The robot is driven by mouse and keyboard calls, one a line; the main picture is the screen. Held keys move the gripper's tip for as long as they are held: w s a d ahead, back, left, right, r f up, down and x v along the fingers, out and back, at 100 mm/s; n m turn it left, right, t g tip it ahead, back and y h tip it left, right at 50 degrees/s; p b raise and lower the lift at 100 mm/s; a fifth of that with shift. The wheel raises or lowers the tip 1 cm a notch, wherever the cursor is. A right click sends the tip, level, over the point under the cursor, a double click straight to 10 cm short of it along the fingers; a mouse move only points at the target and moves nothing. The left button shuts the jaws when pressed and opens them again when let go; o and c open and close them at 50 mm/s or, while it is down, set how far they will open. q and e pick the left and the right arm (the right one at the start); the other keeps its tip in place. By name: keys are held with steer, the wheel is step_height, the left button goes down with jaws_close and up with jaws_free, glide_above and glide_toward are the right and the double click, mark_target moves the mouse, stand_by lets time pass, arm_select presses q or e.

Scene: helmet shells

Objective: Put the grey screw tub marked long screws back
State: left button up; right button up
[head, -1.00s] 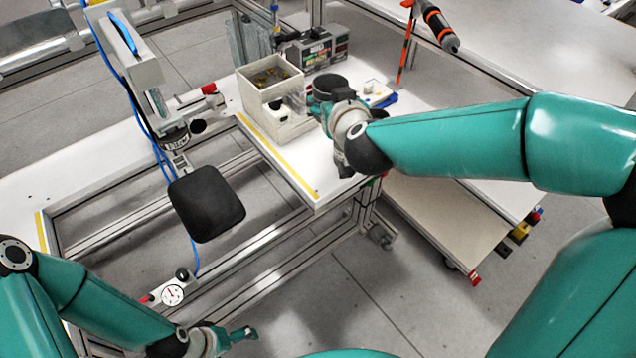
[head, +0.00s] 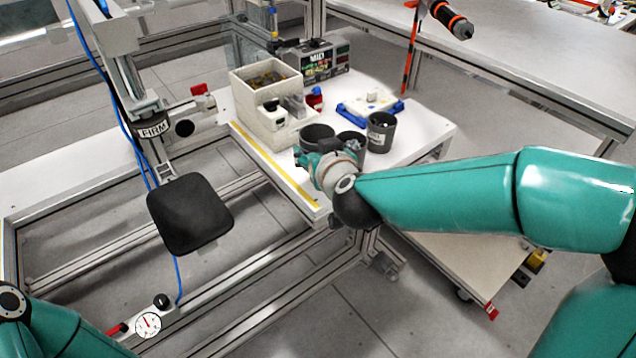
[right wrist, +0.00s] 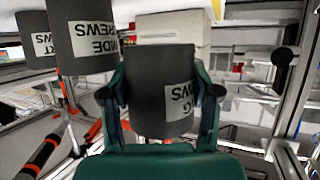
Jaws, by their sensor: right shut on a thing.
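The grey long-screws tub (head: 317,134) is between the fingers of my right gripper (head: 332,156), near the front of the white table. In the right wrist view the picture is upside down, and the gripper (right wrist: 162,95) is shut on this tub (right wrist: 150,85); only part of its label shows. Whether its base touches the table cannot be told. A grey wide-screws tub (right wrist: 80,35) stands beside it, partly hidden in the head view (head: 350,139). Another labelled grey tub (head: 380,133) stands further right. My left gripper is out of the picture.
A beige bin (head: 262,110) with small parts stands left of the tubs. Behind are a blue-and-white fixture (head: 370,106) and a dark box marked MID (head: 318,62). A black pad (head: 190,214) hangs at the left. The table's right end (head: 430,125) is clear.

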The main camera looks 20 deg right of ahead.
steer(key=shift+f+b, duration=1.15)
steer(key=shift+f, duration=1.35)
steer(key=shift+f, duration=0.15)
steer(key=o, duration=1)
steer(key=shift+o, duration=0.2)
